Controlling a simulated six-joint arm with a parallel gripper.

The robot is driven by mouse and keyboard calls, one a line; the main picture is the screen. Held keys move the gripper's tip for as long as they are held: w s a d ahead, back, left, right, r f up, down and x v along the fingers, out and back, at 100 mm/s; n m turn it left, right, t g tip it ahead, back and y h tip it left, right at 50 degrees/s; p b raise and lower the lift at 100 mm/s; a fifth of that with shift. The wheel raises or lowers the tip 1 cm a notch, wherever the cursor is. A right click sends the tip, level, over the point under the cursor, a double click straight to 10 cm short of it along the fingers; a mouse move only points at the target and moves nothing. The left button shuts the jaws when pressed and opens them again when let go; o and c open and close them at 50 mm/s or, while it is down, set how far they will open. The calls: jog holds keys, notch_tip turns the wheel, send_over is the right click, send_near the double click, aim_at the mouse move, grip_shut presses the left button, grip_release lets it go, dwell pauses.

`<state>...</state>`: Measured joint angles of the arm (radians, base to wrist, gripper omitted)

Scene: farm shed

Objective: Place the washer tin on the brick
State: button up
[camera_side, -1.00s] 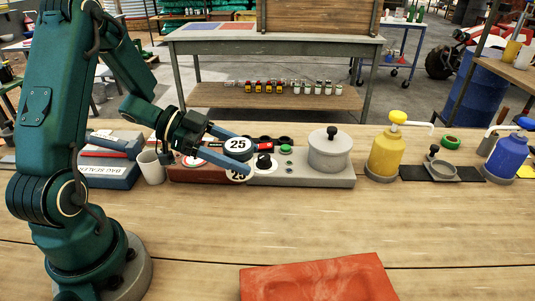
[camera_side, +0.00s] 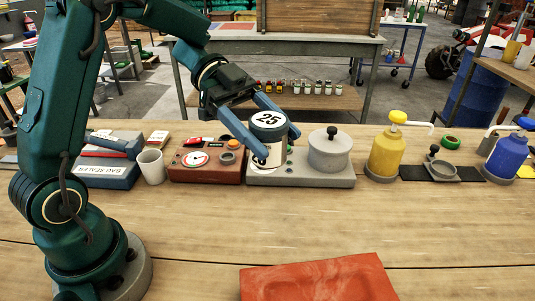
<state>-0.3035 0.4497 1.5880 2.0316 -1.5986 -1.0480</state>
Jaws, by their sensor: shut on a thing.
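My gripper (camera_side: 278,146) is shut on the washer tin (camera_side: 268,120), a white cylinder with a dark blue rim and a "25" label. One blue finger crosses the tin's left front and the other passes behind its right side. The tin looks upright, in front of or over the left part of a grey base; I cannot tell if it touches the base. The brick (camera_side: 318,276) is a red-orange slab with a shallow recess, lying at the front of the bench, partly cut off by the frame's bottom edge. Its visible top is bare.
A grey base (camera_side: 335,180) with a lidded grey pot (camera_side: 330,151) stands right of the tin. A red-brown box with a dial (camera_side: 205,165), a white cup (camera_side: 151,167) and a bag sealer (camera_side: 107,173) are left. Yellow (camera_side: 386,155) and blue bottles (camera_side: 506,157) stand right. The bench front is mostly clear.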

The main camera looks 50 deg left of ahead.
aim_at(275, 133)
jog(key=d+g, duration=0.1)
jog(key=s+d+m, duration=0.1)
jog(key=d, duration=0.1)
jog(key=d+m+g, duration=0.1)
jog(key=d, duration=0.1)
jog(key=shift+s+r+g, duration=0.3)
jog(key=shift+r, duration=0.1)
jog(key=x, duration=0.4)
jog(key=s+f+x, duration=0.1)
jog(key=x, duration=0.4)
jog(key=s+a+x, duration=0.1)
jog(key=x, duration=0.3)
jog(key=shift+s+d+f, duration=0.2)
jog(key=shift+f, duration=0.25)
jog(key=shift+d+f, duration=0.15)
jog(key=shift+f, duration=1.9)
jog(key=shift+f, duration=0.15)
